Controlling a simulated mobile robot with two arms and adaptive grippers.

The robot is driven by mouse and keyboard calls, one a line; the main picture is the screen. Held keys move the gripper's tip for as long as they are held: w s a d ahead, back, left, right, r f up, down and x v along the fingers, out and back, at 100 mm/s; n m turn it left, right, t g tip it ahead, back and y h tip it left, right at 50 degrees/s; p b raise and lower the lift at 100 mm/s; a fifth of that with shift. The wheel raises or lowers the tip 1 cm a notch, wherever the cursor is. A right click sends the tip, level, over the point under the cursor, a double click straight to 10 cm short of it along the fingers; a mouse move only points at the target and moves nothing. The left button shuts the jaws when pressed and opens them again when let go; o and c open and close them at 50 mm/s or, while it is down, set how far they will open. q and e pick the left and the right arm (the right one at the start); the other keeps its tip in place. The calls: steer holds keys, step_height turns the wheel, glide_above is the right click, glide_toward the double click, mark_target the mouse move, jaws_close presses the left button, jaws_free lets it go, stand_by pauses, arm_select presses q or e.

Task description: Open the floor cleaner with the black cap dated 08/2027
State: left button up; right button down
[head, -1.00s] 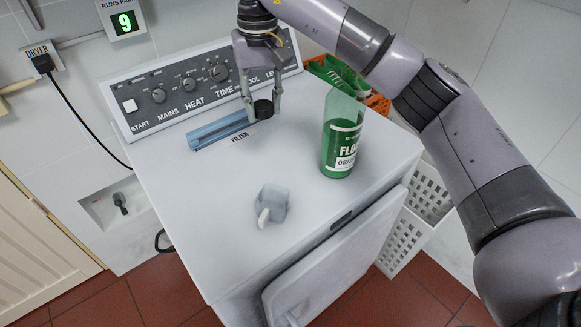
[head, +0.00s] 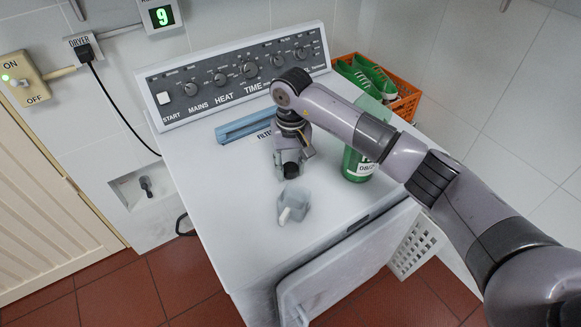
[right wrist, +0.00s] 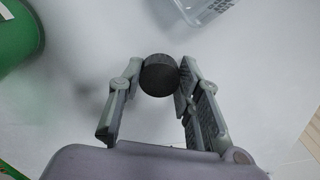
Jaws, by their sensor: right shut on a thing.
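The green floor cleaner bottle (head: 357,165) stands upright on the white dryer top, right of my right gripper. Its label shows "08/", with the rest of the date covered; my arm crosses in front of the bottle. Its side also shows at the left edge of the right wrist view (right wrist: 14,38). My right gripper (head: 290,168) is left of the bottle, pointing down over the dryer top. In the right wrist view it is shut on a round black cap (right wrist: 159,75), apart from the bottle. Whether the cap touches the surface I cannot tell. My left gripper is not in view.
A grey translucent measuring cup (head: 293,203) sits just in front of my right gripper. A blue filter (head: 244,128) lies near the control panel (head: 240,75). An orange basket (head: 405,103) holds green shoes behind. The dryer top's front left is clear.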

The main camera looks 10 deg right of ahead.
steer(key=shift+f, duration=0.85)
steer(key=shift+f, duration=0.1)
steer(key=shift+f, duration=0.15)
steer(key=c, duration=1.2)
jaws_free()
steer(key=shift+o, duration=0.2)
